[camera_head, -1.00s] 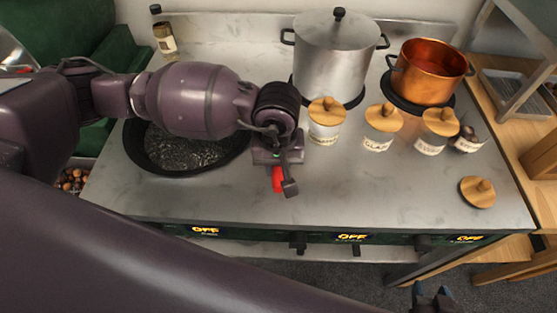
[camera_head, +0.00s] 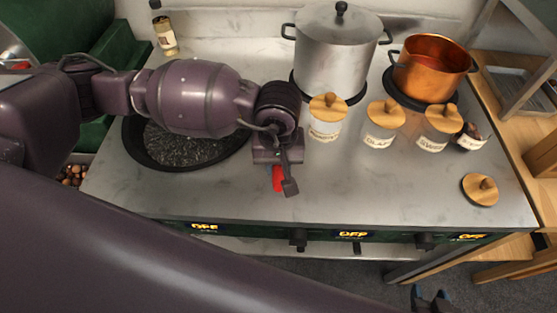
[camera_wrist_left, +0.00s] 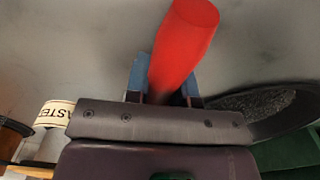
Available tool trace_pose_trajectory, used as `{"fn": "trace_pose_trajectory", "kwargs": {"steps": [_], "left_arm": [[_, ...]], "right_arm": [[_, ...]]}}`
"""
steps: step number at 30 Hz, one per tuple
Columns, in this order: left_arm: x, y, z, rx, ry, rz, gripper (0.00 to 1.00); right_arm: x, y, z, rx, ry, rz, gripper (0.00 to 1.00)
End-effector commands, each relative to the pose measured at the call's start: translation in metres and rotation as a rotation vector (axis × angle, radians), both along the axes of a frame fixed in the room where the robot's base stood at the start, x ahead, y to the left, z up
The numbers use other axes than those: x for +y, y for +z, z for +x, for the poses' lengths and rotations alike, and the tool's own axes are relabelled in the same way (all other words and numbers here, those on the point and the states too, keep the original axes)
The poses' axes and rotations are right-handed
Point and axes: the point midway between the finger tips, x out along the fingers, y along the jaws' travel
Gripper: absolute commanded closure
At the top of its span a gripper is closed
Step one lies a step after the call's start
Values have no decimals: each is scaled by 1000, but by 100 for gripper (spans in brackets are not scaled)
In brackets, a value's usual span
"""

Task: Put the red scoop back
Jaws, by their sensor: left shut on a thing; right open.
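My left gripper (camera_head: 277,164) is shut on the red scoop (camera_head: 279,180), over the front middle of the grey worktop. The scoop's small dark end (camera_head: 290,187) points to the front right in the head view. In the left wrist view the red handle (camera_wrist_left: 183,45) stands out between the two bluish fingers. I cannot tell whether the scoop touches the worktop. My right gripper (camera_head: 430,298) is open and empty at the bottom edge of the head view, low in front of the counter.
A black pan (camera_head: 150,160) of dark grains is left of the gripper. Lidded jars (camera_head: 325,128) stand to its right. A steel pot (camera_head: 338,55) and copper pot (camera_head: 430,68) stand behind.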

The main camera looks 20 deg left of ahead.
Motion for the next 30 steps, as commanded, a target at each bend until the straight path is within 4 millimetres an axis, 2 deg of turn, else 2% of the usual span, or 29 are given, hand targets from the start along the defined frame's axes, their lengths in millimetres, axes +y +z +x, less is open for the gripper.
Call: {"fn": "trace_pose_trajectory", "kwargs": {"steps": [2,3,8,20,23,30], "left_arm": [[0,-2,0,0,0,0,100],[0,-1,0,0,0,0,72],[0,-1,0,0,0,0,48],[0,-1,0,0,0,0,47],[0,12,1,-5,-1,-1,47],[0,58,1,-7,-2,-1,47]], "right_arm": [[0,-1,0,0,0,0,51],[0,0,0,-1,0,0,51],[0,2,1,-5,0,0,51],[1,2,1,-3,-1,2,51],[1,8,4,-13,1,1,51],[1,13,6,-22,0,2,51]]}}
